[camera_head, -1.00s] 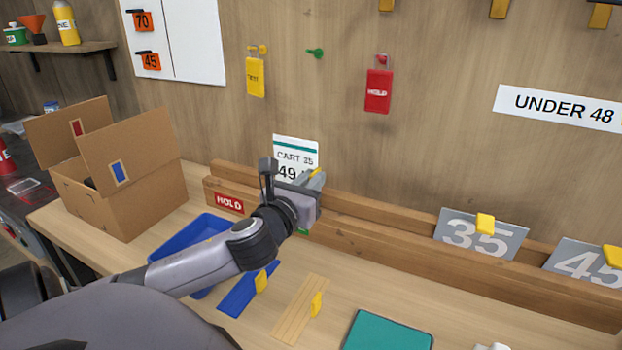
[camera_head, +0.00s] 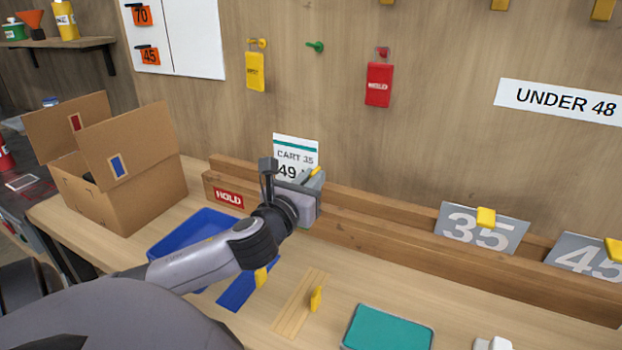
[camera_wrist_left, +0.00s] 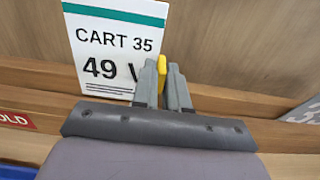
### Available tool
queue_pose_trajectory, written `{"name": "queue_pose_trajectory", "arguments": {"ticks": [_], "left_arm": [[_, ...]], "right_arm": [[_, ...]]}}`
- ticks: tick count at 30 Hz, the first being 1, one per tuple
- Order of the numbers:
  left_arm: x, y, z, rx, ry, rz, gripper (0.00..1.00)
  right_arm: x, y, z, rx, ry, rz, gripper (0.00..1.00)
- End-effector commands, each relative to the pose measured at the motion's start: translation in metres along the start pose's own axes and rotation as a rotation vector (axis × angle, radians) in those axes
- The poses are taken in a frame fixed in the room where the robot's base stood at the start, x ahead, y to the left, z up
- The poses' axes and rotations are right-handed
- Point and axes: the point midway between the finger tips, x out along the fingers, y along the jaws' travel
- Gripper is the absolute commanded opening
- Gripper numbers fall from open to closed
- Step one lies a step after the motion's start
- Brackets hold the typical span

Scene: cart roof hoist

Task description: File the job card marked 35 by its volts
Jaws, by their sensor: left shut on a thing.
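The job card (camera_head: 296,151) is white with a teal stripe and reads "CART 35" and "49". It also shows in the left wrist view (camera_wrist_left: 108,55), where a "V" is partly covered. It is upright at the wooden rail (camera_head: 370,232), near the red HOLD label (camera_head: 229,198). My left gripper (camera_head: 312,179) is shut on its yellow tab (camera_wrist_left: 162,70), at the card's right side. The gripper hides the card's foot, so I cannot tell whether it sits in the slot. My right gripper is not in view.
Grey plates marked 35 (camera_head: 470,236) and 45 (camera_head: 585,262) stand in the rail to the right. An "UNDER 48" sign (camera_head: 560,102) is on the wall. A blue tray (camera_head: 165,246), a cardboard box (camera_head: 150,195) and a teal pad (camera_head: 388,328) are on the bench.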

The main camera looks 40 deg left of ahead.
Motion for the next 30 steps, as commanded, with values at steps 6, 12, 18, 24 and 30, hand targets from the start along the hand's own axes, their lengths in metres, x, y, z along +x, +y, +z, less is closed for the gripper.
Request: {"name": "queue_pose_trajectory", "arguments": {"ticks": [6,12,18,24,30], "left_arm": [[0.000,0.000,-0.008,0.001,0.001,0.000,0.00],[0.000,0.000,-0.014,0.000,0.001,0.001,0.00],[0.000,0.000,-0.020,0.001,0.002,0.001,0.00],[0.000,0.000,-0.022,0.001,0.001,0.000,0.00],[0.000,0.000,-0.022,0.000,0.001,0.000,0.23]], "right_arm": [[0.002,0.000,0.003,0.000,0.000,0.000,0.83],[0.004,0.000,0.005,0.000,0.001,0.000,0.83],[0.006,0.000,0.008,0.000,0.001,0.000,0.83],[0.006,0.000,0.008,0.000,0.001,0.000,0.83],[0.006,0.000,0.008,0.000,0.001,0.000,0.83]]}}
